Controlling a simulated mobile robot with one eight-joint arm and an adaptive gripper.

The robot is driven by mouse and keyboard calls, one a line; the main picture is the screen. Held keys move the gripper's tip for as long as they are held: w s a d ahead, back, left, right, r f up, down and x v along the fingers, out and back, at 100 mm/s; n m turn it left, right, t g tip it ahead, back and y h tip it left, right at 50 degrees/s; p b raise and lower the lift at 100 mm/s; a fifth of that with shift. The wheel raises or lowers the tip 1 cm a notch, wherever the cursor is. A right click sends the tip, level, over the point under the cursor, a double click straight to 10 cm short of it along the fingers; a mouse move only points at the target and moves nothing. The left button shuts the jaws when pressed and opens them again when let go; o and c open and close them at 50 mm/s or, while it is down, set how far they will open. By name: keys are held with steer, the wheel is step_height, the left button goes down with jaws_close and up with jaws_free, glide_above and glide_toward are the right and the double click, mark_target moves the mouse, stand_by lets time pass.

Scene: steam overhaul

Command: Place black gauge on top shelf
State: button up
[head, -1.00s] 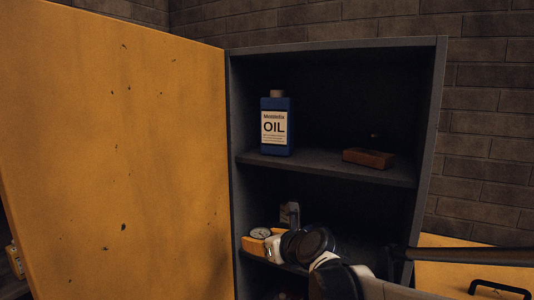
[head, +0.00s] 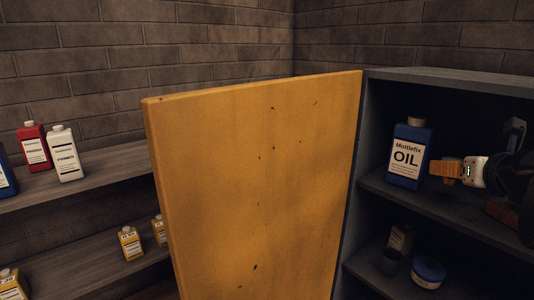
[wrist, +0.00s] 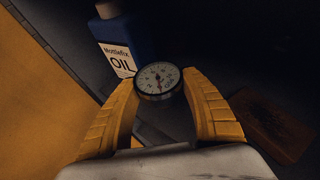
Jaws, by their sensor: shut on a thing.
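The black gauge (wrist: 158,83), with a black rim and a white dial, is between the two yellow fingers of my gripper (wrist: 162,86) in the wrist view. My gripper is shut on it. In the head view my gripper (head: 447,169) is inside the cabinet at the top shelf (head: 425,207), just right of the blue oil bottle; the gauge cannot be made out there. In the wrist view the gauge appears just in front of the bottle's label. I cannot tell whether it touches the shelf.
The blue oil bottle (head: 408,155) stands at the shelf's left. A brown block (wrist: 272,127) lies to the right. The yellow cabinet door (head: 255,185) stands open. A blue round container (head: 428,273) sits on the shelf below. Primer bottles (head: 64,153) stand on a separate shelf at left.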

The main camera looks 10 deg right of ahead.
steer(key=p, duration=0.2)
glide_above(455, 193)
step_height(455, 193, down, 3)
steer(key=shift+a+r, duration=0.1)
steer(key=shift+s+a+f, duration=0.1)
steer(key=shift+s+f, duration=0.05)
steer(key=shift+f, duration=0.1)
steer(key=shift+w+d+f+p, duration=0.15)
steer(key=shift+f+p, duration=0.15)
steer(key=shift+f, duration=0.65)
steer(key=shift+w+d+f+p, duration=0.1)
steer(key=shift+f+p, duration=0.15)
steer(key=shift+f, duration=0.65)
steer(key=shift+s, duration=0.1)
steer(key=shift+a, duration=0.1)
steer(key=shift+f, duration=0.15)
steer(key=o, duration=1.3)
